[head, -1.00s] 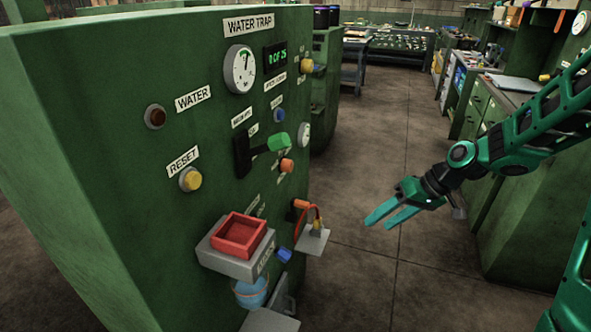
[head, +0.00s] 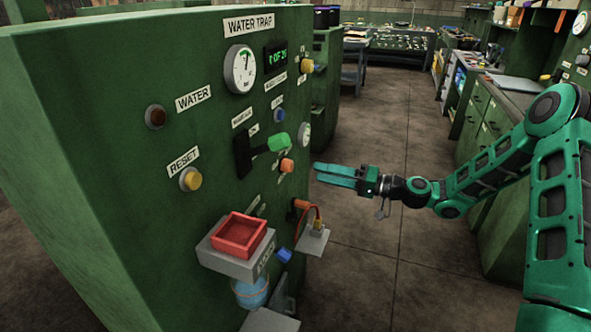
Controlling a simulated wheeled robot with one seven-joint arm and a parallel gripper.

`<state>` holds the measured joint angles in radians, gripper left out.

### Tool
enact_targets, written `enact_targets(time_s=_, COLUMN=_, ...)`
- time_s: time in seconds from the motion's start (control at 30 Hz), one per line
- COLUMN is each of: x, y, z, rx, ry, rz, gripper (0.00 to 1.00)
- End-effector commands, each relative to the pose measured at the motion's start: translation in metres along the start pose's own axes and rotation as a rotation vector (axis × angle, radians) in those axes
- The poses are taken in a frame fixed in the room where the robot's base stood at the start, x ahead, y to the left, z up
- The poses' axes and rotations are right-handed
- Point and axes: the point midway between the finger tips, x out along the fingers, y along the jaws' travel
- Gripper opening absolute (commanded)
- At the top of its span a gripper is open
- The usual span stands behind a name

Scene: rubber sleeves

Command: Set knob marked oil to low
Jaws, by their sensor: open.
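The green panel marked WATER TRAP (head: 120,150) stands at left and centre. Its labels near the right edge are too small and slanted to read, so I cannot tell which knob is marked oil. An orange knob (head: 287,165) sits below a green-handled lever (head: 278,142), with a blue knob (head: 279,115) above. Another orange part (head: 301,204) and a blue knob (head: 285,255) are lower down. My gripper (head: 317,173) is open and empty, its teal fingers pointing left toward the panel, just right of the upper orange knob in the picture and not seen touching anything.
A red tray (head: 240,236) on a grey shelf and a small bracket with a cable (head: 314,240) stick out from the panel. A yellow button (head: 190,179) and a dial (head: 240,68) are further left. Open floor (head: 380,130) lies right of the panel.

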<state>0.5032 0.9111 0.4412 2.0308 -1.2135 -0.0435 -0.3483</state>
Motion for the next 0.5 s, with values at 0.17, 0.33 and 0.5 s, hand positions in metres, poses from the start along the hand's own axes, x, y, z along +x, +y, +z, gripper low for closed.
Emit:
enact_targets(time_s=0.17, x=0.032, y=-0.001, z=0.002, rx=-0.002, ry=-0.005, rz=-0.002, gripper=0.50)
enact_targets(time_s=0.33, x=0.061, y=-0.001, z=0.001, rx=-0.002, ry=-0.004, rz=-0.001, gripper=0.50)
enact_targets(time_s=0.5, x=0.082, y=0.000, z=0.001, rx=-0.001, ry=-0.004, rz=0.000, gripper=0.50)
